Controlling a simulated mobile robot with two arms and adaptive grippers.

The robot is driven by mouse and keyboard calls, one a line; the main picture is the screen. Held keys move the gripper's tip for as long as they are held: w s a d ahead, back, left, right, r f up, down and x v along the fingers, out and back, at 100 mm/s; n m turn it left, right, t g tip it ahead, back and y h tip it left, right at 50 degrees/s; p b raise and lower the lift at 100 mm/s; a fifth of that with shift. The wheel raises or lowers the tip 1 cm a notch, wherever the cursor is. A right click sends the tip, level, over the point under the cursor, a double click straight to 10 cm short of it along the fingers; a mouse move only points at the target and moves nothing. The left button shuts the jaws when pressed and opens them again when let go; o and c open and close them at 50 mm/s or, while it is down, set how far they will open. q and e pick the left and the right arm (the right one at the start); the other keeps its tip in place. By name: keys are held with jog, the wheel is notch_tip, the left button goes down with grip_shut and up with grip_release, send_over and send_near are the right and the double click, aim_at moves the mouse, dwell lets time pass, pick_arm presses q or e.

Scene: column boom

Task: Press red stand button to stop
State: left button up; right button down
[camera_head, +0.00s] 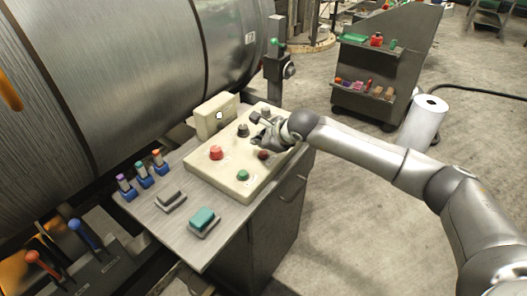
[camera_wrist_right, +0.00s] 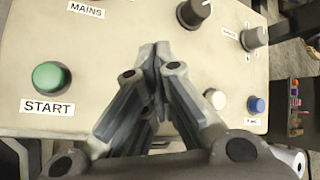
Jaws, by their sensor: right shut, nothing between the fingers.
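A cream control box (camera_head: 225,181) sits on the grey cabinet top. A large red button (camera_head: 216,153) stands at its left part. A smaller dark red button (camera_head: 263,155) is at its front right, just below my right gripper in the picture. My right gripper (camera_head: 262,138) is shut and empty over the right part of the box. My left gripper is not in view.
A green button (camera_head: 243,175) is labelled START in the wrist view (camera_wrist_right: 51,77). A teal-topped block (camera_head: 203,218) lies in front of the box.

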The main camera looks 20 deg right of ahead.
aim_at(260, 154)
jog(key=shift+r+p, duration=0.9)
jog(key=shift+r, duration=1.6)
